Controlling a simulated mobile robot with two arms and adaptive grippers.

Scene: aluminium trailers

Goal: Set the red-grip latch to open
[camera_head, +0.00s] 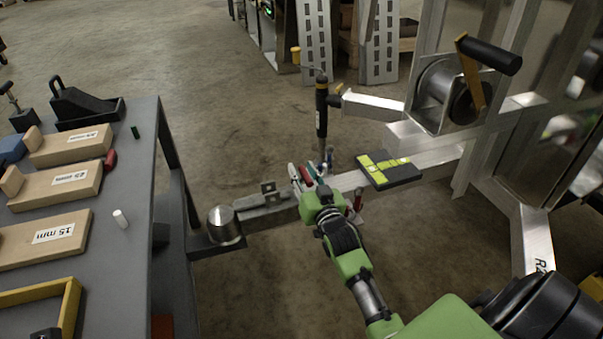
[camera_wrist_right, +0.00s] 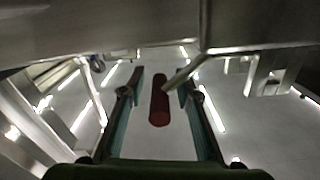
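In the right wrist view the red grip (camera_wrist_right: 159,102) of the latch stands between the two fingers of my right gripper (camera_wrist_right: 160,84). The fingers are spread, with a visible gap on both sides of the grip. A thin metal rod meets the grip near its upper right. In the head view my right gripper (camera_head: 316,190) is at the trailer's aluminium tongue (camera_head: 437,156), among small red, white and green parts. It hides much of the latch there, so I cannot tell how the latch is set. My left gripper is not in view.
A black and yellow pad (camera_head: 388,170) lies on the tongue. A winch (camera_head: 445,95) stands behind it, beside a jack post (camera_head: 321,115). A metal coupler end (camera_head: 224,224) lies left. A grey workbench (camera_head: 132,190) with wooden blocks is at far left.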

